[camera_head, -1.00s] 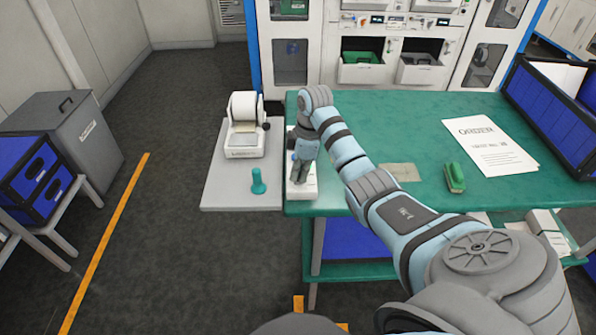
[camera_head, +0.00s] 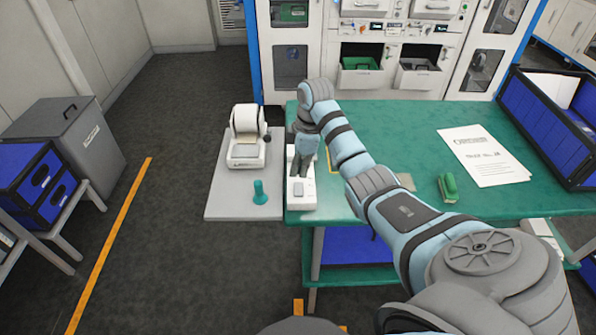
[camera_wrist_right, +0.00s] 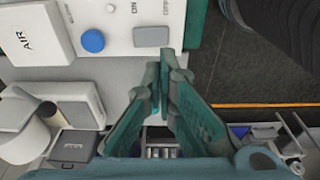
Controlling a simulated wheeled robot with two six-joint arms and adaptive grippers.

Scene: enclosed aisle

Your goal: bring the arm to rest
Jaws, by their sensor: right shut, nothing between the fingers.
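My right arm reaches across the green table. Its right gripper (camera_head: 299,176) is shut and empty, pointing down over a white device (camera_head: 302,197) at the table's left edge. In the right wrist view the closed fingers (camera_wrist_right: 164,68) show teal inner faces. There the white device (camera_wrist_right: 118,14) has a blue round button, a grey square button and ON and OFF marks. The fingertips appear beside the grey button; I cannot tell how high above the device they are. My left gripper is not in view.
A label printer (camera_head: 247,141) and a teal stamp-like object (camera_head: 259,192) stand on a grey side shelf (camera_head: 228,205). The table (camera_head: 400,125) holds a green object (camera_head: 447,187), an order sheet (camera_head: 484,155) and a blue crate (camera_head: 545,126). Open floor lies to the left.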

